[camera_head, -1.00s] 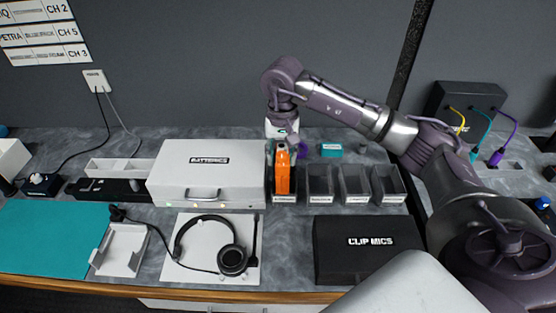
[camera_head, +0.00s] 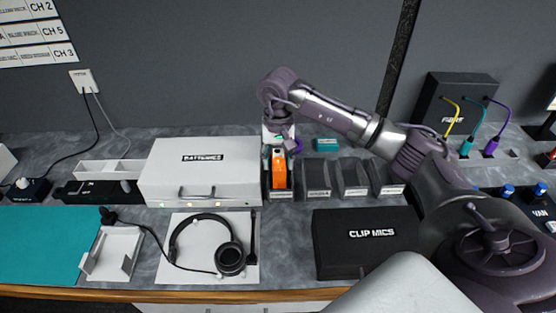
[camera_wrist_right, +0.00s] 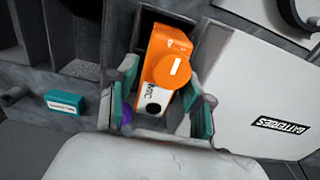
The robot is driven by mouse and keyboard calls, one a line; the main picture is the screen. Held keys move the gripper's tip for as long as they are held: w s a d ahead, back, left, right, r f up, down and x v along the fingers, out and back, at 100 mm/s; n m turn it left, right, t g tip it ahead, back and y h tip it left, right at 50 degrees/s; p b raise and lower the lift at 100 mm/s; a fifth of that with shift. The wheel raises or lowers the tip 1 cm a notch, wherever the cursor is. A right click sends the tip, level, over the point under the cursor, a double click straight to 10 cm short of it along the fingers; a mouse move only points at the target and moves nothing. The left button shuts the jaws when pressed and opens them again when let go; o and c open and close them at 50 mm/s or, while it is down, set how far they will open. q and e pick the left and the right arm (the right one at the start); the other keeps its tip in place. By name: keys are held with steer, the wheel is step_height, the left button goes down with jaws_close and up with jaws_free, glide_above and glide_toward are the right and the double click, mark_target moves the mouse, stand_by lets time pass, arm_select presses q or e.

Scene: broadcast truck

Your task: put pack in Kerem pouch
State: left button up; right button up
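The orange pack (camera_head: 279,172), labelled MIC in the right wrist view (camera_wrist_right: 168,62), stands upright in the leftmost dark pouch (camera_head: 279,194) of the row. That pouch's front label is too small to read. My right gripper (camera_head: 279,150) is over the top of the pack, pointing down. In the right wrist view its teal-padded fingers (camera_wrist_right: 163,108) are spread on either side of the pack, with a gap visible on the left side. The pack's lower part is hidden inside the pouch. My left gripper is not in view.
More pouches (camera_head: 318,180) stand in a row to the right, looking empty. The white BATTERIES case (camera_head: 200,172) is close on the left. A black CLIP MICS box (camera_head: 366,243) and a headset (camera_head: 206,246) lie in front. A small teal box (camera_head: 326,145) sits behind the pouches.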

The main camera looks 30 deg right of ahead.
steer(key=shift+a, duration=0.1)
steer(key=shift+r, duration=0.5)
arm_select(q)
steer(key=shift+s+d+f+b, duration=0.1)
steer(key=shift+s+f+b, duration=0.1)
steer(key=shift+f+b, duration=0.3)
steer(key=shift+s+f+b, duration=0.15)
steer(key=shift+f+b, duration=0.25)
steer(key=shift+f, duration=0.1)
arm_select(e)
step_height(320, 180, up, 11)
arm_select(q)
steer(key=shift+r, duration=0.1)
arm_select(e)
steer(key=shift+r, duration=0.15)
